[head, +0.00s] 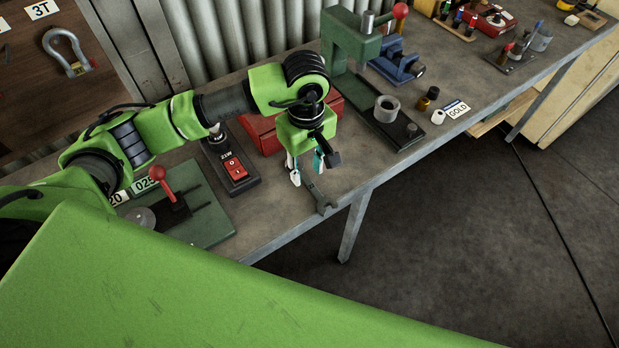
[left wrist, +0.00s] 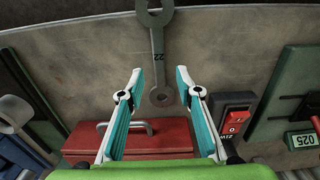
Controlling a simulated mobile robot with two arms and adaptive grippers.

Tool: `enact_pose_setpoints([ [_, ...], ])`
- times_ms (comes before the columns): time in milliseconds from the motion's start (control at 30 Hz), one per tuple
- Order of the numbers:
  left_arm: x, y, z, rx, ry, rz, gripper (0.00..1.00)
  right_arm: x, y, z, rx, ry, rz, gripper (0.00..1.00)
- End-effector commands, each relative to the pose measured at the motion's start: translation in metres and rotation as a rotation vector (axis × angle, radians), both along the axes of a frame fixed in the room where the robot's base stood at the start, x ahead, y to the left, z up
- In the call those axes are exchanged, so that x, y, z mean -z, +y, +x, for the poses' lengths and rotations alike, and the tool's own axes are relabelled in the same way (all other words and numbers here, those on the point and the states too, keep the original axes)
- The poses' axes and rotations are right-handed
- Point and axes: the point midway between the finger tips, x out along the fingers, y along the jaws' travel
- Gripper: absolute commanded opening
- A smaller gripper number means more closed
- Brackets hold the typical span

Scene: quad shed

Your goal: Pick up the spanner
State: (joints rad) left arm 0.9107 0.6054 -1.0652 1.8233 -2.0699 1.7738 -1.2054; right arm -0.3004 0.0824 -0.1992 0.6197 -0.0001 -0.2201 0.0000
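The spanner (head: 319,197) is grey and lies on the workbench near its front edge, its far part hidden behind my left gripper in the head view. In the left wrist view the spanner (left wrist: 158,48) shows a large open jaw at the top, a marked shank and a smaller ring end. My left gripper (head: 306,171) points down over the bench by the spanner. Its two teal fingers (left wrist: 158,72) are spread apart with nothing held, and the ring end shows between them. I cannot tell the exact height gap. My right gripper is not in view.
A red toolbox (left wrist: 133,140) sits close behind the gripper. A red-switch box (head: 236,168) and a green plate with a red-knobbed lever (head: 166,186) stand left. A green press (head: 349,45) stands right. The bench front edge (head: 300,228) is near.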

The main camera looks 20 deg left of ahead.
Motion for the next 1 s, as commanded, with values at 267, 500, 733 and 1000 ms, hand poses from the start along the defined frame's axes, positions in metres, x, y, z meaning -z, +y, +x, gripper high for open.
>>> enact_pose_setpoints([
  [267, 0.024, 0.000, 0.000, 0.000, 0.000, 0.000, 0.32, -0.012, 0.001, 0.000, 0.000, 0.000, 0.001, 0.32],
  [500, 0.025, 0.000, 0.000, 0.000, -0.001, -0.001, 0.16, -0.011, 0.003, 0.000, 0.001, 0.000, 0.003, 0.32],
  [733, 0.024, 0.000, 0.001, 0.000, -0.002, -0.001, 0.00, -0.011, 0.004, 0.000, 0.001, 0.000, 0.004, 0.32],
  [1000, 0.022, -0.001, 0.001, 0.000, -0.004, -0.002, 0.00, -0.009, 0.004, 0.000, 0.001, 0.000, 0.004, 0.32],
])
